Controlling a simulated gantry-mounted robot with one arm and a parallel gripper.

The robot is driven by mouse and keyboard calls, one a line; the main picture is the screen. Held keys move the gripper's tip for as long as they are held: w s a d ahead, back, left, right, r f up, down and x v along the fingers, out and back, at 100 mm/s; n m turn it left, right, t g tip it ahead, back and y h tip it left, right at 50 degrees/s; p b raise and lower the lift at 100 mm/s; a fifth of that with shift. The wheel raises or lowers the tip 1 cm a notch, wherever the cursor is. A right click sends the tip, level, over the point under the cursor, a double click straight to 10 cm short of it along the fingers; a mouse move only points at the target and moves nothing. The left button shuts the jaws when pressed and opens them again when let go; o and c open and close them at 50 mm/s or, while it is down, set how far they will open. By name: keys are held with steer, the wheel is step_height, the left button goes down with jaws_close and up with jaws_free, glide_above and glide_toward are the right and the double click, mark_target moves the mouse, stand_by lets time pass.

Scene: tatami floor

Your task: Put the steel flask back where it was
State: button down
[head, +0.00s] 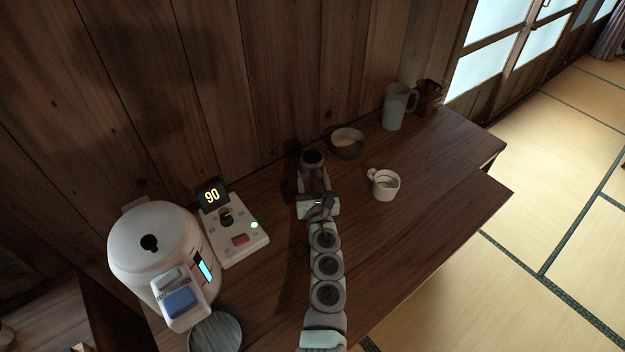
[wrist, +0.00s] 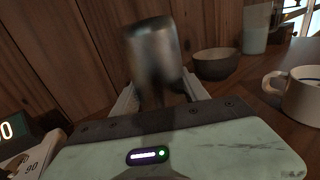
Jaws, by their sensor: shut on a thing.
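The steel flask (wrist: 155,58) stands between the fingers of my gripper (wrist: 160,98) in the wrist view, a grey metal cylinder, slightly blurred. In the head view the flask (head: 312,158) shows as a dark round opening at the end of my gripper (head: 313,182), near the wall side of the wooden counter. My gripper is shut on the flask. The flask's lower part is hidden by the gripper, so I cannot tell whether its base touches the counter.
A dark bowl (head: 347,143) and a white mug (head: 384,186) stand to the right. A grey pitcher (head: 396,107) is farther back. A white dispenser (head: 157,250) and a control panel (head: 234,232) reading 90 are on the left. The counter's right front (head: 440,200) is clear.

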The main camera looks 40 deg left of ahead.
steer(key=shift+f, duration=0.1)
steer(key=c, duration=0.6)
jaws_free()
steer(key=shift+d+r, duration=0.1)
steer(key=shift+r, duration=0.15)
steer(key=p+v, duration=0.2)
steer(key=v, duration=1)
steer(key=shift+f, duration=0.1)
